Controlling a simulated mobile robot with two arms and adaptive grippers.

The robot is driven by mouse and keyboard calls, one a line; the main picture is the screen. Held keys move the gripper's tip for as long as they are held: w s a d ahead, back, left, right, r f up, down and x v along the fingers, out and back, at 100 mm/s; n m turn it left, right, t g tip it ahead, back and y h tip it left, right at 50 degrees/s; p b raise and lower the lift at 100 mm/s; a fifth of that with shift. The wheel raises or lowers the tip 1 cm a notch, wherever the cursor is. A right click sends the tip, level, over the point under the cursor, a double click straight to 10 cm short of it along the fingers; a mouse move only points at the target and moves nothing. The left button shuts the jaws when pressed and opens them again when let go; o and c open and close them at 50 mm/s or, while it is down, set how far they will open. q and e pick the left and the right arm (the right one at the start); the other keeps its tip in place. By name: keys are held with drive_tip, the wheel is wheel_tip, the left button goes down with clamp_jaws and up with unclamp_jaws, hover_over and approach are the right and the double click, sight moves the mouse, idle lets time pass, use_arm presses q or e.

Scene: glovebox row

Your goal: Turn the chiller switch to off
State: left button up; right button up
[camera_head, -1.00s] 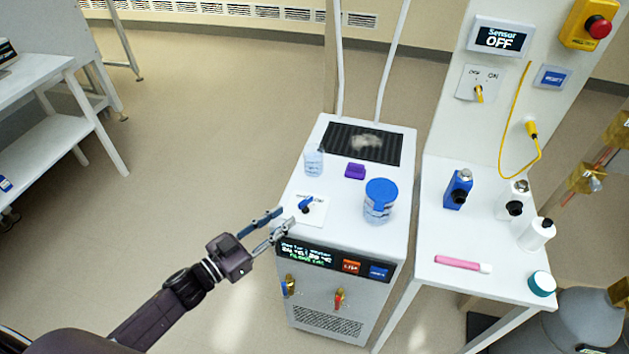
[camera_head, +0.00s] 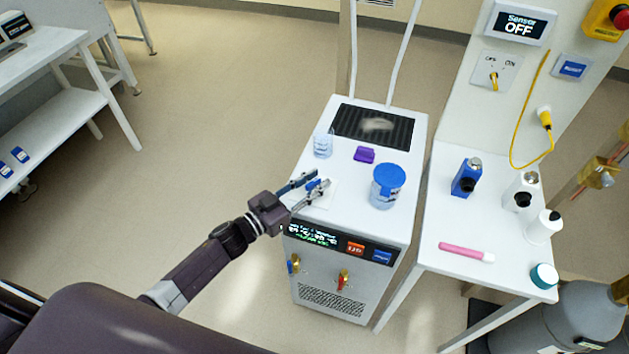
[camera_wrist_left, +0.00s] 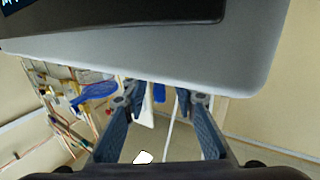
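The chiller (camera_head: 345,225) is a white cabinet with a dark display strip (camera_head: 313,236) on its front; its text is too small to read surely. The chiller switch (camera_head: 313,185), a blue knob on a white plate, is on the top's front left corner, partly hidden by my fingers; its setting cannot be read. My left gripper (camera_head: 307,184) is open, with its two fingers at either side of the knob; contact cannot be told. In the left wrist view, the fingers (camera_wrist_left: 157,96) are apart, with a small blue piece between their tips. My right gripper is not in view.
A beaker (camera_head: 323,144), a purple block (camera_head: 364,155) and a blue-lidded jar (camera_head: 387,188) stand on the chiller top. Red and blue buttons (camera_head: 367,251) are on its front. A white side table (camera_head: 440,225) with bottles is to the right. The floor on the left is clear.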

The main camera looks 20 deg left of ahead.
use_arm(q)
drive_tip(key=shift+c, duration=0.3)
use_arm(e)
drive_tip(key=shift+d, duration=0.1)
use_arm(q)
clamp_jaws()
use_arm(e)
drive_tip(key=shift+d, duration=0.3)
